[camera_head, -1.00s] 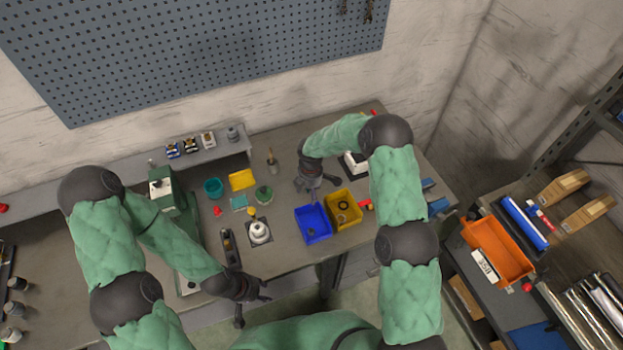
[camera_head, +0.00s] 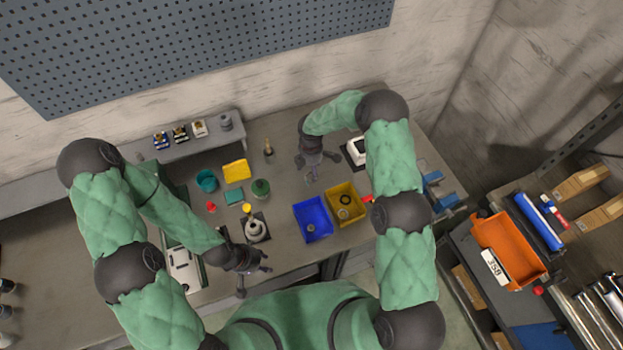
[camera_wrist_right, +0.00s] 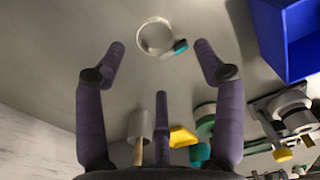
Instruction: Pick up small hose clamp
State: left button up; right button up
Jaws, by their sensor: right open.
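A small hose clamp, a thin pale metal ring with a teal screw (camera_wrist_right: 155,38), lies on the grey bench in the right wrist view. It shows faintly in the head view (camera_head: 311,177). My right gripper (camera_head: 318,160) is above the bench, behind the blue bin. In its wrist view the gripper (camera_wrist_right: 160,62) has its three fingers spread and empty, with the clamp beyond the fingertips, between the two outer ones. My left gripper (camera_head: 258,270) hangs at the bench's front edge with its fingers apart and nothing visible between them.
A white device (camera_head: 356,149) stands right.

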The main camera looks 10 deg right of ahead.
aim_at(311, 178)
pick_arm(q)
jog(key=shift+f, duration=0.15)
pick_arm(e)
jog(key=shift+w+d+f, duration=0.1)
jog(key=shift+f, duration=0.3)
pick_arm(q)
jog(key=shift+s+f+b, duration=0.1)
jog(key=shift+f+b, duration=0.45)
jog(key=shift+b, duration=0.1)
pick_arm(e)
notch_tip(311, 178, down, 3)
jog(key=shift+d+f, duration=0.15)
pick_arm(q)
jog(key=shift+f, duration=0.2)
pick_arm(e)
jog(key=shift+f, duration=0.55)
pick_arm(q)
jog(key=shift+r, duration=0.1)
pick_arm(e)
jog(key=shift+r, duration=0.1)
jog(key=shift+c, duration=0.8)
jog(key=c, duration=0.7)
